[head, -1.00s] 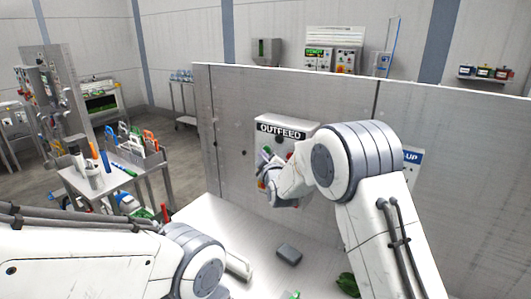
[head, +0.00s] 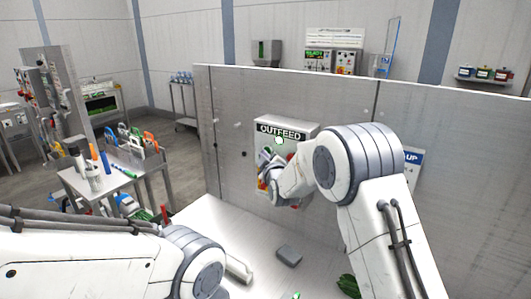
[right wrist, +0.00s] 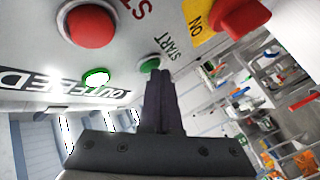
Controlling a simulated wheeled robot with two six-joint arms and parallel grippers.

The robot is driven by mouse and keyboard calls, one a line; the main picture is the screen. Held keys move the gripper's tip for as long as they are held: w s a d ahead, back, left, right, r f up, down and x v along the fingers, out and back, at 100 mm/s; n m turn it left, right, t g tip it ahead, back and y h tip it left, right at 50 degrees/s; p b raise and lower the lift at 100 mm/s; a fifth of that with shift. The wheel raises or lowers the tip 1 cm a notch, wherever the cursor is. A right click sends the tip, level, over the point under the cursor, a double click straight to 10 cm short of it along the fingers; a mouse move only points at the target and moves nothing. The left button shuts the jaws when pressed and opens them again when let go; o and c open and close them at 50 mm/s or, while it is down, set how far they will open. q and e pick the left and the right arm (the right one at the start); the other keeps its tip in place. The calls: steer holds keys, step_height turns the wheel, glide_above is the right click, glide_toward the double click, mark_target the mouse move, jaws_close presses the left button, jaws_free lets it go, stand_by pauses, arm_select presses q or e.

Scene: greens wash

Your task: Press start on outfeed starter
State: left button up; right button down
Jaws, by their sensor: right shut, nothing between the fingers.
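The outfeed starter (head: 308,128) is a grey box marked OUTFEED on the upright metal panel. In the right wrist view its green start button (right wrist: 148,65) sits beside the word START, right at my right gripper's fingertips (right wrist: 158,74). The fingers are shut and empty and partly cover the button; I cannot tell whether they touch it. A green lamp (right wrist: 96,77) glows and also shows lit in the head view (head: 279,140). A red stop button (right wrist: 90,26) is nearby. My left arm is low in the head view, its gripper not seen.
A red knob (right wrist: 238,14) on a yellow ON plate is close to my right fingers. The metal panel (head: 232,110) stands behind a white worktop (head: 215,220) with a small grey block (head: 289,256). A tool cart (head: 125,183) stands at left.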

stand_by(0.6)
steer(key=shift+s+a+b, duration=0.4)
steer(key=shift+s+b, duration=0.05)
steer(key=shift+s, duration=0.15)
steer(key=shift+s+a+b, duration=0.3)
steer(key=shift+s+a, duration=0.45)
steer(key=shift+s, duration=0.25)
steer(key=shift+s+a+b, duration=0.3)
steer(key=shift+s+a, duration=0.45)
steer(key=shift+s, duration=0.25)
